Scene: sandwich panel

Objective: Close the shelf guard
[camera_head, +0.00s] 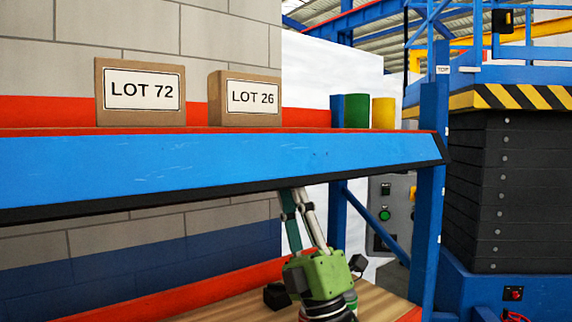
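The shelf guard seems to be the long blue panel (220,165) with a black lower edge, running across the front of the upper shelf from the left edge to the blue upright on the right. Whether it is latched cannot be told. My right gripper (296,203), with a green body and two slim fingers, comes up from the bottom, right of centre. Its fingers point up to the panel's lower edge and come close together there. Their tips are cut off by the panel, so contact and opening are unclear. My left gripper is not in view.
Boxes marked LOT 72 (140,92) and LOT 26 (245,99) stand on the upper shelf, with green (356,111) and yellow (383,113) items further right. A wooden lower shelf (385,301) lies below. A blue upright (428,200) and a dark lift (510,190) are right.

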